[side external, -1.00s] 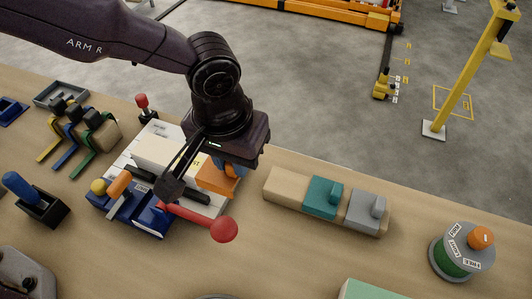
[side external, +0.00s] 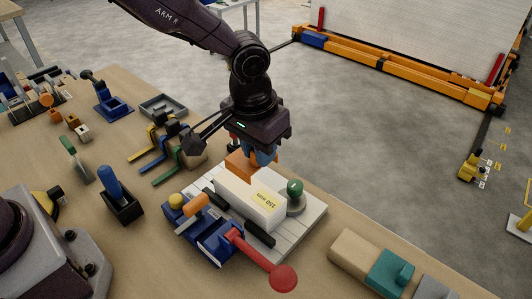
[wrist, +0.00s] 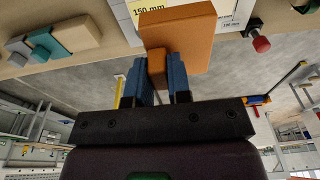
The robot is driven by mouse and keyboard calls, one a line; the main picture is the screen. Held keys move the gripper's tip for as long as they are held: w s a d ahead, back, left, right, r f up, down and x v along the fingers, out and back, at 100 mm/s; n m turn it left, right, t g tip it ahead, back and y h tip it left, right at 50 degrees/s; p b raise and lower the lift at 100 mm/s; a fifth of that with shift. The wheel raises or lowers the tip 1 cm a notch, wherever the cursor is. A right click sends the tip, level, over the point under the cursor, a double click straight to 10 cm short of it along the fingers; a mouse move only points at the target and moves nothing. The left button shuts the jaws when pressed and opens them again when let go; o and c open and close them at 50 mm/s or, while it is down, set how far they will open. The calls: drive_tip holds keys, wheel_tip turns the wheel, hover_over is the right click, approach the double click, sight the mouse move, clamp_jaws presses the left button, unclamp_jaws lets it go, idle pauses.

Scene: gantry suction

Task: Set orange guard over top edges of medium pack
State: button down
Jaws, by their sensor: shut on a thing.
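The orange guard (side external: 240,164) is held by its small tab between the blue fingers of my gripper (side external: 262,153). It also shows in the wrist view (wrist: 185,38), with the fingers (wrist: 160,85) on both sides of the tab. The pack is a white block with a yellow "150 mm" label (side external: 265,198), lying in the fixture. In the side view the guard appears at the pack's far left end (side external: 235,190). I cannot tell whether it touches the pack. Its underside is hidden.
The white slatted fixture base (side external: 305,218) carries blue clamp parts (side external: 215,243), a red-knobbed lever (side external: 283,278) and a green knob (side external: 295,188) beside the pack. Hooked coloured pieces (side external: 160,150) and a grey tray (side external: 163,105) stand to the left. Beige and teal blocks (side external: 390,268) lie at right.

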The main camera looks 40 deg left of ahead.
hover_over(262, 196)
drive_tip(key=shift+s+f, duration=0.2)
drive_tip(key=shift+f, duration=2.75)
drive_tip(key=shift+f, duration=1.65)
drive_tip(key=c, duration=1)
unclamp_jaws()
drive_tip(key=r, duration=0.4)
drive_tip(key=s+r, duration=0.1)
drive_tip(key=r, duration=0.8)
drive_tip(key=shift+s, duration=0.3)
